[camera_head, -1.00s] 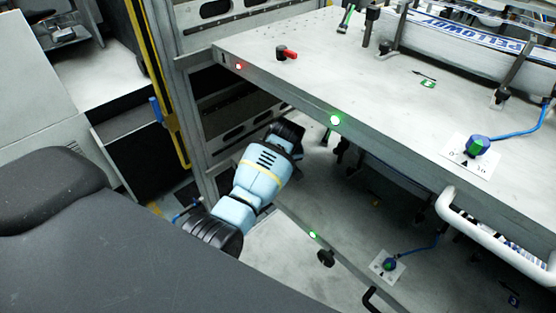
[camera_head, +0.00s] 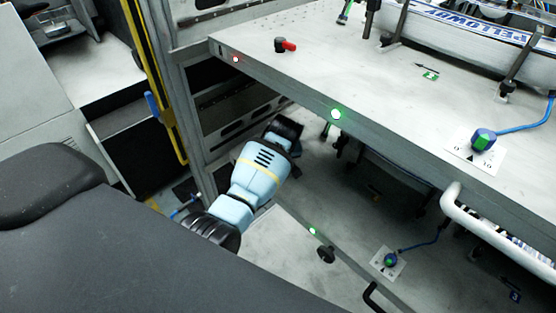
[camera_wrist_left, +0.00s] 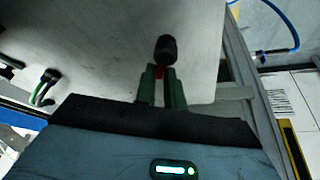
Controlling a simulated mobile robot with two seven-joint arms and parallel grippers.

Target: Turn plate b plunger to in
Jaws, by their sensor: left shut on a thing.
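In the left wrist view, the green fingers of my left gripper (camera_wrist_left: 161,88) are shut on a plunger with a black round knob (camera_wrist_left: 166,48). A bit of red shows between the fingertips below the knob. In the head view my left arm reaches under the upper plate, and its fingertips and the held plunger are hidden there. Another plunger (camera_head: 285,45), black with a red end, stands on the upper plate (camera_head: 385,100). I cannot read which plate is b. My right gripper is not in view.
A blue-green dial (camera_head: 484,139) and white handle (camera_head: 500,225) sit right. Below are a lower plate (camera_head: 270,247), a black knob (camera_head: 326,254) and another dial (camera_head: 390,260). The rack frame stands close behind my arm.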

